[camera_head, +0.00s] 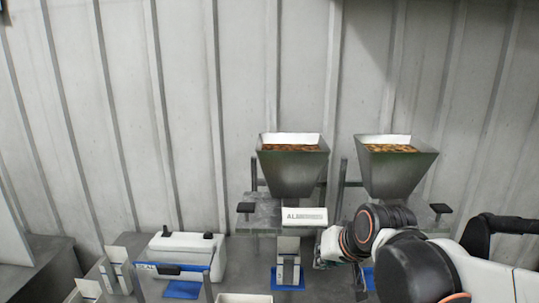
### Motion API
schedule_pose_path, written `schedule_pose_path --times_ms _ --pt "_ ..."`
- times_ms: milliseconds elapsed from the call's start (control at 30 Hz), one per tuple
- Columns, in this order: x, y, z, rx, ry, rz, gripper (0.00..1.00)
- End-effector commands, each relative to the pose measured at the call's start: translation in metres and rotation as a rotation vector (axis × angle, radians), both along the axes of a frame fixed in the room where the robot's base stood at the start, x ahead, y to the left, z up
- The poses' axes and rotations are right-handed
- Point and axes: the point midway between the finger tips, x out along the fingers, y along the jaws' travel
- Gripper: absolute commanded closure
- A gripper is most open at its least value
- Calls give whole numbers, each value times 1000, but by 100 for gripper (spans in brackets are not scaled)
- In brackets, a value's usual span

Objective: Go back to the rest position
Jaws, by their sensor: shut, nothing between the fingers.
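My arm reaches in from the right. Its black-and-white wrist (375,225) is in front of the right-hand machine. My gripper (361,289) is a small dark shape below the wrist, mostly hidden by my arm. It is shut, and I see nothing held in it. It hangs in front of a blue patch at the foot of that machine.
Two grey hoppers (295,172) (397,170) filled with brown pieces stand against the ribbed wall. A white labelled box (305,217) sits below the left one. A white lidded container (184,250) and a blue-edged frame are at lower left. The space above is clear.

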Motion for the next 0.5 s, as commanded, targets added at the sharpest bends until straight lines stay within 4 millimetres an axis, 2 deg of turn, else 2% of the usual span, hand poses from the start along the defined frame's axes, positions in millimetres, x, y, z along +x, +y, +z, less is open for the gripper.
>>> schedule_pose_path --times_ms 33,300,500 --pt "-17 -9 -22 -22 1 -1 100" --pt "-94 -47 -87 -143 11 3 100" --pt "-139 -68 -133 -218 21 5 100"
